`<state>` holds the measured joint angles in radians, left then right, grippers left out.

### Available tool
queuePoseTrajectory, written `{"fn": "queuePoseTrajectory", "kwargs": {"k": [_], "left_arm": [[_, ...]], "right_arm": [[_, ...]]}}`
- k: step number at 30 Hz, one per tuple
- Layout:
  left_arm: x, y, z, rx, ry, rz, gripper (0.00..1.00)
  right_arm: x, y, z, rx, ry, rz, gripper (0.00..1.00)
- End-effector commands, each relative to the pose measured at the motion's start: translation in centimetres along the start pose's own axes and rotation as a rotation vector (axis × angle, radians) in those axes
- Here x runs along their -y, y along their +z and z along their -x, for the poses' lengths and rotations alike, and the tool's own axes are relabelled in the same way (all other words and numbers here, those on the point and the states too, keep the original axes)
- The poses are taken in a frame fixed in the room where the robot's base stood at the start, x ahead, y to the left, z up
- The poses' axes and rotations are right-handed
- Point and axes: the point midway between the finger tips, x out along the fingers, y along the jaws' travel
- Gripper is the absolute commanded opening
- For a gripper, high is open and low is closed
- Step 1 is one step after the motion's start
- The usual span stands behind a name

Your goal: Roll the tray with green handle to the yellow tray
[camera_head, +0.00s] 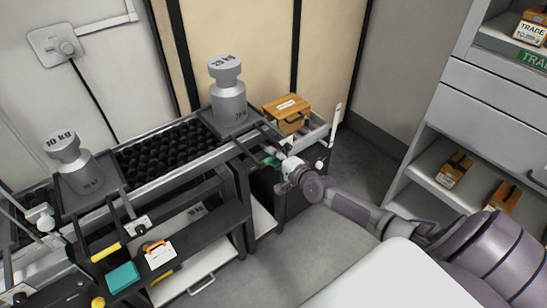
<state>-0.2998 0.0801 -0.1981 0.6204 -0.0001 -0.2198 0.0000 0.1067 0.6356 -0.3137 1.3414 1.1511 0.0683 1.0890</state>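My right gripper (277,157) is at the green handle, reaching in from the right. Its fingers are small and partly hidden, so I cannot tell whether they are closed on the handle. A second dark tray (112,178) at the left carries a 10 kg weight (77,165). A yellow handle (105,251) shows in front of it. My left gripper is not in view.
Black rollers (165,148) lie between the two trays, with nothing on them. An orange box (287,112) stands in a bin at the back right. A teal box (122,277) is on the lower front. Shelves (425,150) stand right; grey floor (310,240) is clear.

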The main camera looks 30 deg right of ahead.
Motion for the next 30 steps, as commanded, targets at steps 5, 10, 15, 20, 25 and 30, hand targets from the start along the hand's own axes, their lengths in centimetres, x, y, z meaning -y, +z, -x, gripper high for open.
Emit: {"fn": "queuePoseTrajectory", "kwargs": {"k": [5, 10, 15, 20, 25, 30], "left_arm": [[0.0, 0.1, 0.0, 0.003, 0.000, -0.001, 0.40], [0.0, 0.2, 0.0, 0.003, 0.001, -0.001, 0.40], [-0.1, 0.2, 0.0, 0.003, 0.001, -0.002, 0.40], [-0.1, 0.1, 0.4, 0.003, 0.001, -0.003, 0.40], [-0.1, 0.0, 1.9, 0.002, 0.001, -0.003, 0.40], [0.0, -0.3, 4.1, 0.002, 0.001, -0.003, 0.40]], "right_arm": [[0.0, 0.0, 0.0, 0.000, 0.000, 0.000, 0.00], [0.0, 0.0, 0.0, 0.000, 0.000, 0.000, 0.00], [0.0, 0.0, 0.0, 0.000, 0.000, 0.000, 0.00], [0.1, 0.5, 0.1, 0.001, 0.001, -0.003, 0.00], [0.3, 2.7, 0.1, 0.005, 0.002, -0.008, 0.00], [0.4, 6.7, 0.2, 0.011, 0.006, -0.009, 0.00]]}}
